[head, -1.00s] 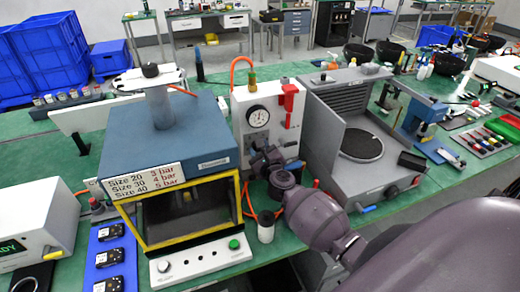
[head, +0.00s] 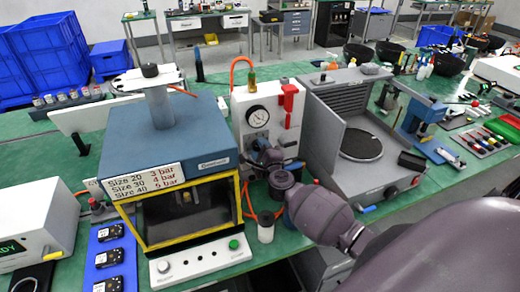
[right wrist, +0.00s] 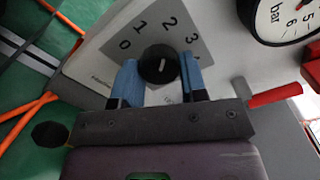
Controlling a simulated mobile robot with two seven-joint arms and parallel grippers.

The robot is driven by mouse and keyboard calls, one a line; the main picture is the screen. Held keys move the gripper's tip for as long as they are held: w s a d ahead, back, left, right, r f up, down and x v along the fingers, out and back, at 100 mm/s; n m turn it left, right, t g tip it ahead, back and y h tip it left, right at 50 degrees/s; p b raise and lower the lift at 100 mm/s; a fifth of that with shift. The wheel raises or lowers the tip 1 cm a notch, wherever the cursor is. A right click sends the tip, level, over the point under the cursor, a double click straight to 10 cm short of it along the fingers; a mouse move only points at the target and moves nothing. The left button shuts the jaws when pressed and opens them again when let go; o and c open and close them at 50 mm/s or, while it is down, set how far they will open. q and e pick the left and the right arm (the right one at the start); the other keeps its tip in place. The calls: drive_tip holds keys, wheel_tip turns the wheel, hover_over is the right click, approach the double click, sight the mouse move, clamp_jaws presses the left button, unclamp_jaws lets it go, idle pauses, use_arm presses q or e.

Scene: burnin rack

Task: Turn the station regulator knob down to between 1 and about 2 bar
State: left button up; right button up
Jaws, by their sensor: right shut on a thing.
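The station regulator knob (right wrist: 155,72) is black with a white mark, on a grey plate (right wrist: 205,55) numbered 0 to 3. In the head view the right gripper (head: 270,158) is at the station's white panel (head: 289,136) and hides the knob. The round gauge (head: 257,116) is above it; its needle leans to the upper left. Only the gauge's edge (right wrist: 283,35) shows in the wrist view. My left gripper is out of view.
A blue press with a yellow frame (head: 163,140) stands close left, with a size and bar card (head: 142,181). A grey open-front booth (head: 325,120) stands close right. Orange hoses (right wrist: 60,20) run nearby.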

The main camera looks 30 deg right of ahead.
idle(0.4)
drive_tip(key=o, duration=0.9)
drive_tip(key=shift+s, duration=0.1)
drive_tip(key=v, duration=1)
drive_tip(key=shift+s, duration=0.35)
